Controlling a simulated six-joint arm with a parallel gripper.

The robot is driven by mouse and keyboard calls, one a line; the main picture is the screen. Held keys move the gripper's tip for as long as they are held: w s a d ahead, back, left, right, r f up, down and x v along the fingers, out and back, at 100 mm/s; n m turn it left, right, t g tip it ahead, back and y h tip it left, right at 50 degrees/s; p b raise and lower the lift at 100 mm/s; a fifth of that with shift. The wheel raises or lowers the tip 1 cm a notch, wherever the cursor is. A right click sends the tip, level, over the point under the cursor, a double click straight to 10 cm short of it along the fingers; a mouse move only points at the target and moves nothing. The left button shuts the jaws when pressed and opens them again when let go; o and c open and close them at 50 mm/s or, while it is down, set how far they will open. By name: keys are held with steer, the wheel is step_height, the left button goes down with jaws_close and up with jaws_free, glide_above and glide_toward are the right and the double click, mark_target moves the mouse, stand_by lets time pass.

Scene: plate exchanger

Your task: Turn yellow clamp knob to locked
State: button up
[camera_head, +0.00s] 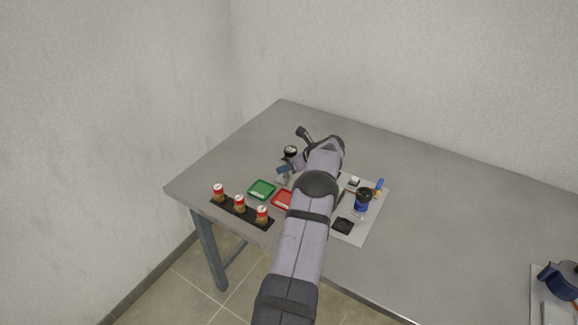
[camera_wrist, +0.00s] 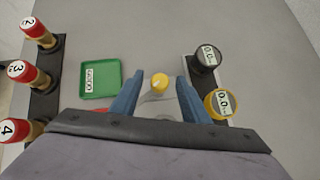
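A small round yellow knob (camera_wrist: 160,82) with a pale mark on top shows in the wrist view. My gripper (camera_wrist: 160,78) is open, with one blue finger on each side of the knob in the picture and visible gaps on both sides. Whether the fingertips are level with the knob or above it I cannot tell. In the head view my gripper (camera_head: 283,170) is over the table's left part, and the knob cannot be made out there.
A green tray (camera_wrist: 83,82) lies to the left, beside a red tray (camera_head: 281,200). Red-capped numbered cylinders stand in a black rack (camera_head: 228,209). A grey board (camera_head: 376,222) holds a blue-black device.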

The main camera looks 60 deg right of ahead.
steer(key=shift+s, duration=0.1)
steer(key=b+v, duration=0.2)
steer(key=v, duration=0.5)
stand_by(0.4)
steer(key=shift+b, duration=0.3)
steer(key=shift+c, duration=0.2)
